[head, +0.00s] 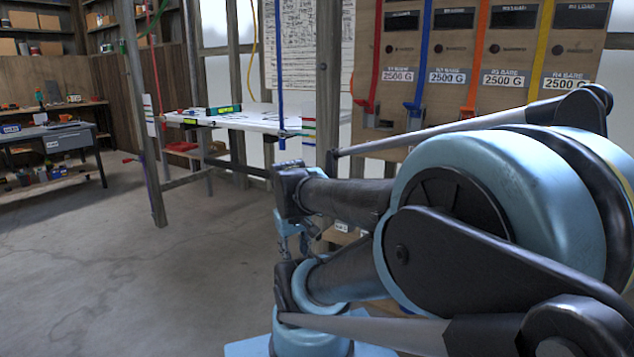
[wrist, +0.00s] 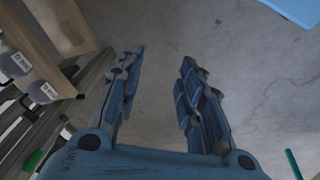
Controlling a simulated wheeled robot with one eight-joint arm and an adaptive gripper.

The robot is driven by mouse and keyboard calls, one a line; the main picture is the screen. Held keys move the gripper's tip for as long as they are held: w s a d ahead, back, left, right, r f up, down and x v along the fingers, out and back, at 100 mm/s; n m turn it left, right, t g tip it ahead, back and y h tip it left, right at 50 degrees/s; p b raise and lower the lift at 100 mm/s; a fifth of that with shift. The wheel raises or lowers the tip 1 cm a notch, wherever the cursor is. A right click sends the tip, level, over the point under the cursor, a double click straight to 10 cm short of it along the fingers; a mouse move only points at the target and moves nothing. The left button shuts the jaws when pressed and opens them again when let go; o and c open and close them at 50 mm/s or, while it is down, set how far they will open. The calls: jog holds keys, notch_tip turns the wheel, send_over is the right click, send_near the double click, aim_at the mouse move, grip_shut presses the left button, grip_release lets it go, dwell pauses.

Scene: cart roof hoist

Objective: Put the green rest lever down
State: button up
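My gripper (wrist: 161,60) is open in the wrist view, with its two blue-black fingers apart and bare floor between them. In the head view its end (head: 288,240) hangs low in front of the bench, partly hidden by my arm. I cannot make out the green rest lever for certain. A small green piece (head: 123,46) is on the left wooden post in the head view. In the wrist view a green piece (wrist: 33,160) shows at the lower left and a thin green bar (wrist: 293,164) at the lower right edge. None touches my fingers.
A wooden panel (head: 425,68) with coloured straps and 2500 G labels is at the right. A dark workbench (head: 52,138) is far left. The concrete floor (head: 130,270) is clear at left.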

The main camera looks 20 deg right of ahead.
jog(key=w+d+r+n+t+h, duration=0.1)
jog(key=w+d+r+n+h, duration=0.2)
jog(key=w, duration=0.5)
jog(key=w+d+r+n+h, duration=0.1)
jog(key=w+d+n+h, duration=0.25)
jog(key=w, duration=0.55)
jog(key=w+d+r+n+t+h, duration=0.1)
jog(key=w+d+r+n+h, duration=0.1)
jog(key=w+d+n, duration=0.45)
jog(key=w+a+f+n+t+h, duration=0.2)
jog(key=w+n+h, duration=0.15)
jog(key=w, duration=0.65)
jog(key=w+a+f+n+t+h, duration=0.1)
jog(key=w+f+n+t+h, duration=0.3)
jog(key=w, duration=0.6)
jog(key=w+d+g, duration=0.1)
jog(key=w+d, duration=0.2)
jog(key=d, duration=0.4)
jog(key=w+d+r+n+g+y, duration=0.1)
jog(key=w+d, duration=0.3)
jog(key=d, duration=0.4)
jog(key=shift+w+d+r, duration=0.2)
